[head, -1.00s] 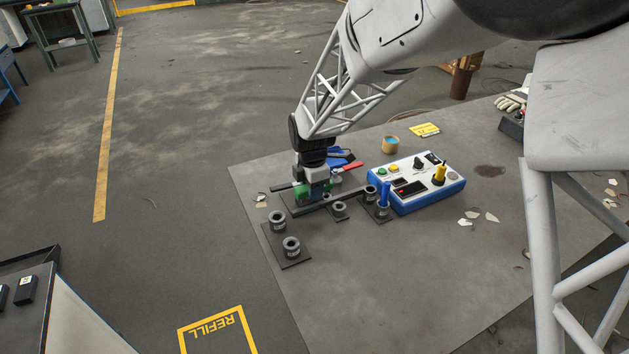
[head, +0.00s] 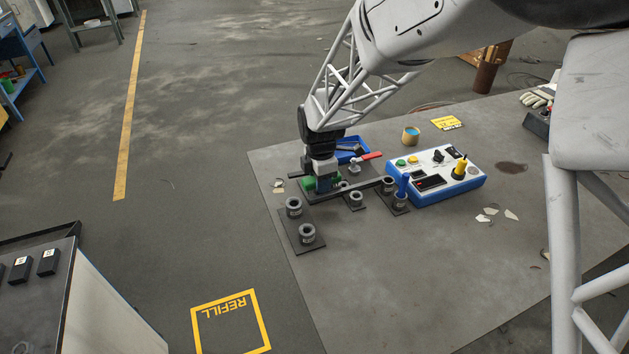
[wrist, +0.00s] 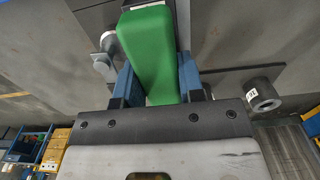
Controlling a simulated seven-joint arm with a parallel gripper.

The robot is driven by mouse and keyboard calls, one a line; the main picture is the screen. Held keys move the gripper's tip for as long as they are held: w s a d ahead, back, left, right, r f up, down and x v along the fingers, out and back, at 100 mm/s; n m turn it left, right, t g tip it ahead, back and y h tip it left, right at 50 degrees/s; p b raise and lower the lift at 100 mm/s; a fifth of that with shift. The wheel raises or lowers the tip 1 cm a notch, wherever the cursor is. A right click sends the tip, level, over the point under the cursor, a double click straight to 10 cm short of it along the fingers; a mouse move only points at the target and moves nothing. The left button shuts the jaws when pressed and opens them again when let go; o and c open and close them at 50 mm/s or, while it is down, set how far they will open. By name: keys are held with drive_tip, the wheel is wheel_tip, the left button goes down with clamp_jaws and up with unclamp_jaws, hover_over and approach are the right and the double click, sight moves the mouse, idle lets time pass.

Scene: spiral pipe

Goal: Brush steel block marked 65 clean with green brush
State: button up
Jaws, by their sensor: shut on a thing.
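My gripper (head: 320,186) is low over the dark fixture on the grey mat. In the wrist view its blue fingers (wrist: 153,82) are shut on a green block-shaped piece (wrist: 147,45), which looks like the green brush's handle. Green also shows beside the gripper in the head view (head: 309,184). The brush's bristles are hidden. Dark blocks with pale labels (head: 48,262) stand on the bench at the left. I cannot read a 65 on any of them. Several grey round steel pieces (head: 307,234) stand on dark plates near the gripper; one in the wrist view (wrist: 262,95) has an unclear label.
A blue-and-white control box (head: 445,178) with a yellow knob stands right of the fixture. A blue tray (head: 352,147), a red-handled tool (head: 367,156) and a small tan pot (head: 411,136) are behind. White shards (head: 490,214) lie at the right. The front mat is clear.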

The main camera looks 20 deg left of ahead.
drive_tip(key=shift+w+d, duration=1.15)
drive_tip(key=shift+w+d+r, duration=0.15)
drive_tip(key=shift+r, duration=3.95)
